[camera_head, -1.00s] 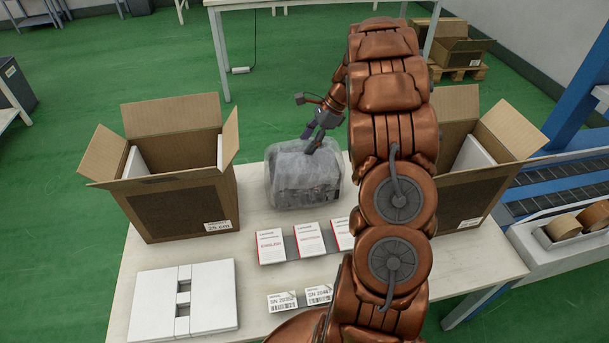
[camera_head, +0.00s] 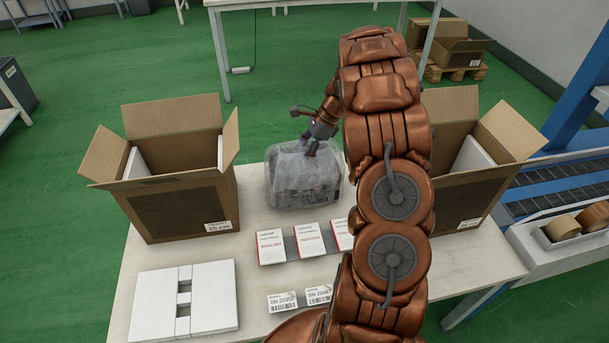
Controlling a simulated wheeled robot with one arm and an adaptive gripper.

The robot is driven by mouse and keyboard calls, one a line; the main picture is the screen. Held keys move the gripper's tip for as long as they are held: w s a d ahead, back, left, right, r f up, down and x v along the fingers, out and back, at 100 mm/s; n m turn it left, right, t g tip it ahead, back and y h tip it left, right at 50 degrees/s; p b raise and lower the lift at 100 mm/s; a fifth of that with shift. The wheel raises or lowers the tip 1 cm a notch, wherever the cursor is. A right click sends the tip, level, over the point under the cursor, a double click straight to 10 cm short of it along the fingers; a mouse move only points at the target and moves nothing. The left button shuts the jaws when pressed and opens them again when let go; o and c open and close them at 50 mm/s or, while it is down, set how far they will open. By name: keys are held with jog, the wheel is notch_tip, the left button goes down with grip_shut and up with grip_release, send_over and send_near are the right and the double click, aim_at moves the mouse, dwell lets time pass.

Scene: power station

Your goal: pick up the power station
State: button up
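The power station (camera_head: 303,180) is a dark boxy unit wrapped in cloudy clear plastic. It sits on the pale table between two open cartons. My gripper (camera_head: 309,148) points down at the top of the power station, at its upper right part. The fingers look spread, with the tips at or very near the wrapped top; I cannot tell whether they touch it. My copper arm covers the area just right of the power station.
Open cartons stand at left (camera_head: 187,200) and right (camera_head: 470,200), each with a white insert. Several white-and-red booklets (camera_head: 271,247) and serial labels (camera_head: 282,302) lie in front. White foam pieces (camera_head: 184,302) lie at the front left of the table (camera_head: 250,275).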

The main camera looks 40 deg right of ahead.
jog(key=shift+f, duration=0.1)
dwell(0.4)
grip_shut()
dwell(0.6)
